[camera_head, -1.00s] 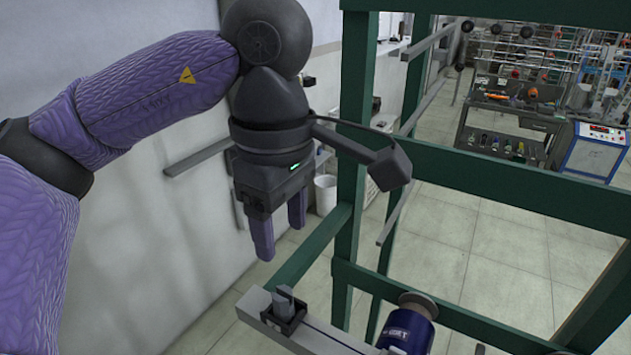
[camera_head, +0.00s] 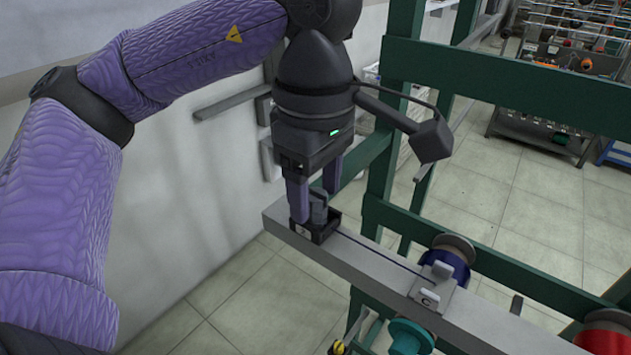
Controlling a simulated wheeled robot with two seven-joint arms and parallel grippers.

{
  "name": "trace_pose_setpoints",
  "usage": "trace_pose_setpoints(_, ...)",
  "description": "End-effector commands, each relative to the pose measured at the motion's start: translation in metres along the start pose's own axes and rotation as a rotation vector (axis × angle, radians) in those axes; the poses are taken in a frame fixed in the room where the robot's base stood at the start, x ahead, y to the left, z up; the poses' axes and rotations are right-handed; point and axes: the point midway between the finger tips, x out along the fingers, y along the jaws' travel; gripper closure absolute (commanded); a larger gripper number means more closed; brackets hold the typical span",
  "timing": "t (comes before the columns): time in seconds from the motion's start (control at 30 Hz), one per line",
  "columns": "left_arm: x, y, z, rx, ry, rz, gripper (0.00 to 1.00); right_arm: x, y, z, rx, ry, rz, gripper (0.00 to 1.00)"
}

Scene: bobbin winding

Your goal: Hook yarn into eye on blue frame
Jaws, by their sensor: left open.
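My left gripper (camera_head: 316,205) points down with its two purple fingers open, one on each side of a small grey post (camera_head: 318,207). The post stands in a small black holder (camera_head: 314,228) on the end of a grey rail. A thin dark yarn (camera_head: 378,252) runs along the rail from the holder toward a light grey bracket (camera_head: 428,287), which may be the eye. The blue bobbin (camera_head: 447,262) sits behind that bracket. Whether the fingers touch the post cannot be told. My right gripper is not in view.
The grey rail (camera_head: 350,265) runs down to the right. Green frame bars (camera_head: 480,252) stand behind it. A teal spool (camera_head: 408,338) and a red bobbin (camera_head: 603,342) are near the bottom edge. A pale wall (camera_head: 60,40) is at the left.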

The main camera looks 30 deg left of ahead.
Motion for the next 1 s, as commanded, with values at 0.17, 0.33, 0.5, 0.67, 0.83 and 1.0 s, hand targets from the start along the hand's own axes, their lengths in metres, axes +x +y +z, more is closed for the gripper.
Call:
trace_pose_setpoints(0.17,-0.001,0.000,0.000,0.000,0.000,0.000,0.64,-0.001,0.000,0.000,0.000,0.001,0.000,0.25)
trace_pose_setpoints(0.33,-0.001,0.000,0.000,0.000,0.000,0.000,1.00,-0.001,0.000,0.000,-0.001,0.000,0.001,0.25)
trace_pose_setpoints(0.5,-0.003,0.000,0.000,0.000,0.000,0.000,1.00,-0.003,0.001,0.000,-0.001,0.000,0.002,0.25)
trace_pose_setpoints(0.67,-0.025,0.000,0.000,0.000,0.000,0.000,1.00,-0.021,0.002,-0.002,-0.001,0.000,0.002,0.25)
trace_pose_setpoints(0.83,-0.049,0.000,0.000,0.000,0.000,-0.001,1.00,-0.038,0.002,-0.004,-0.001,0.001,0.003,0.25)
trace_pose_setpoints(1.0,-0.046,0.000,0.000,0.000,0.000,-0.001,1.00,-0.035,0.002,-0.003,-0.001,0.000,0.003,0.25)
